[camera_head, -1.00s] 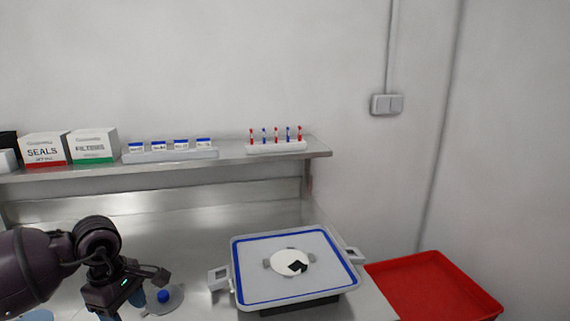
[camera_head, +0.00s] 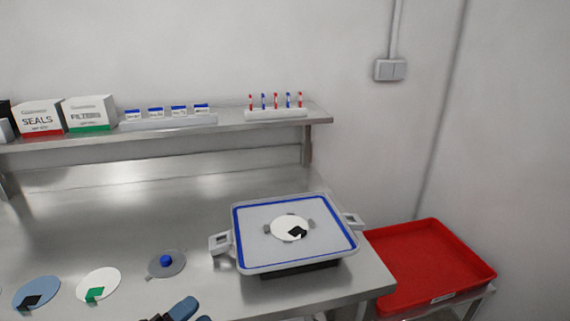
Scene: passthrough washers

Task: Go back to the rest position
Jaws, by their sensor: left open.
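My left gripper (camera_head: 191,308) shows only as blue-grey fingertips at the bottom edge of the head view. It is open, with nothing seen between the fingers, and the rest of the arm is out of frame. It is near the front of the steel worktable (camera_head: 110,220), in front of a grey disc (camera_head: 178,269) with a blue knob (camera_head: 166,260), and apart from it. My right gripper is not in view.
A blue-edged tray (camera_head: 262,258) with handles holds a white disc (camera_head: 284,226) with a black tab. A white disc with a green tab (camera_head: 95,294) and a blue disc (camera_head: 47,288) lie at left. A red bin (camera_head: 430,263) stands right. A shelf (camera_head: 230,128) holds boxes and tubes.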

